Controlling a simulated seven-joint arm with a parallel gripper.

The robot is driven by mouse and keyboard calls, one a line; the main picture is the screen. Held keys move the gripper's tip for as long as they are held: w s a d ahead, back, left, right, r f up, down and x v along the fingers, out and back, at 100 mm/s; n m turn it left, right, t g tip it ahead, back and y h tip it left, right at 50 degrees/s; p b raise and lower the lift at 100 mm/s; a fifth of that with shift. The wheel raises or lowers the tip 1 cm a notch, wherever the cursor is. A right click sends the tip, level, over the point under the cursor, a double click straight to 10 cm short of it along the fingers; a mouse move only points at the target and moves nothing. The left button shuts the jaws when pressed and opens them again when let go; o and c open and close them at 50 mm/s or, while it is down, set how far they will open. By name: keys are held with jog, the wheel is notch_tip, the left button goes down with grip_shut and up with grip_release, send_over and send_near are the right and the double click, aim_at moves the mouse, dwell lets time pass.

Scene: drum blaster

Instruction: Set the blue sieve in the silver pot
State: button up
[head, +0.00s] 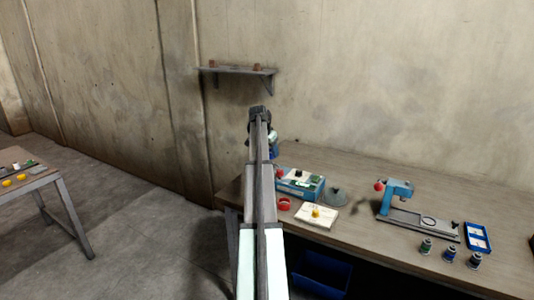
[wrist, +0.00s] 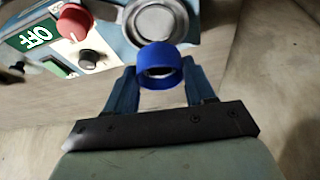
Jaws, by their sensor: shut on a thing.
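The blue sieve (wrist: 172,78), a small round ring-like piece, sits between the two blue fingers of my gripper (wrist: 160,82) in the wrist view. The fingers are shut on it. The silver pot (wrist: 155,24) is a round metal piece at the top of the wrist view, beside a blue box. The sieve overlaps the pot's lower edge in this view; the gap between them cannot be judged. In the head view my arm hides most of the gripper, and I cannot make out the sieve or pot clearly.
The blue box (wrist: 108,30) carries a red button (wrist: 75,20), a black knob (wrist: 88,58) and an OFF label. A wall shelf (head: 237,70) hangs behind my arm.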

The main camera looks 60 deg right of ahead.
jog(key=shift+f, duration=0.1)
jog(key=shift+f, duration=2.15)
jog(key=shift+f, duration=0.8)
dwell(1.1)
jog(key=o, duration=1)
jog(key=shift+o, duration=0.2)
jog(key=shift+r, duration=0.15)
jog(key=shift+o, duration=0.9)
jog(key=shift+r, duration=2.9)
